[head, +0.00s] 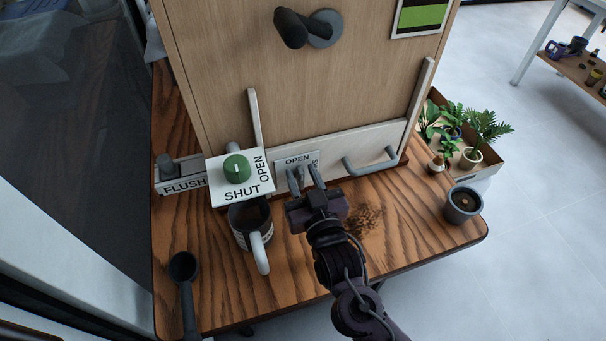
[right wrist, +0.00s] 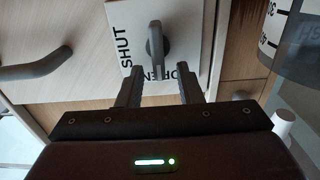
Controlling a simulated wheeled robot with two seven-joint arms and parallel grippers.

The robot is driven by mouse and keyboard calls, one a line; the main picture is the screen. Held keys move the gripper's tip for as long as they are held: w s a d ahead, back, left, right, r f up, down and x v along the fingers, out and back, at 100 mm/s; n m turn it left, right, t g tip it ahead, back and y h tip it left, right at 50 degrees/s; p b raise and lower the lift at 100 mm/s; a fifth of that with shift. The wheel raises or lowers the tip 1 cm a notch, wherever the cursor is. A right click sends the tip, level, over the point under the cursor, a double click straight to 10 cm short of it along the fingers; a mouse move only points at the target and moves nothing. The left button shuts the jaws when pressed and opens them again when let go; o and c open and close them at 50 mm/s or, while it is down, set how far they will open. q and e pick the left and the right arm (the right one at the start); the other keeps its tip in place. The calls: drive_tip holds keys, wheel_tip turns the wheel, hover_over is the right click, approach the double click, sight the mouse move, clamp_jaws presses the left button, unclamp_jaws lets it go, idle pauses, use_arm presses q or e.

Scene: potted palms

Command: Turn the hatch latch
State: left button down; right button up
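The hatch latch (right wrist: 157,47) is a grey bar handle on a white plate (right wrist: 192,55) marked OPEN and SHUT. In the right wrist view the bar stands upright in the picture, with its lower end by the word OPEN. The plate (head: 290,159) also shows in the head view, on the low pale panel, partly hidden by my gripper. My right gripper (head: 305,177) is open in front of the plate. In the right wrist view its fingers (right wrist: 158,92) stand apart on either side of the latch's lower end; contact cannot be told. My left gripper is not in view.
Left of the plate is a green knob (head: 237,167) on a SHUT/OPEN box, with a mug (head: 240,232) below it. A FLUSH switch (head: 180,182), black scoop (head: 184,270), grey handle (head: 370,166) and grey pot (head: 463,204) are around.

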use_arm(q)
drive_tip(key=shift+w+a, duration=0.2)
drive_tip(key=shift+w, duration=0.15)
use_arm(e)
drive_tip(key=shift+w, duration=0.15)
clamp_jaws()
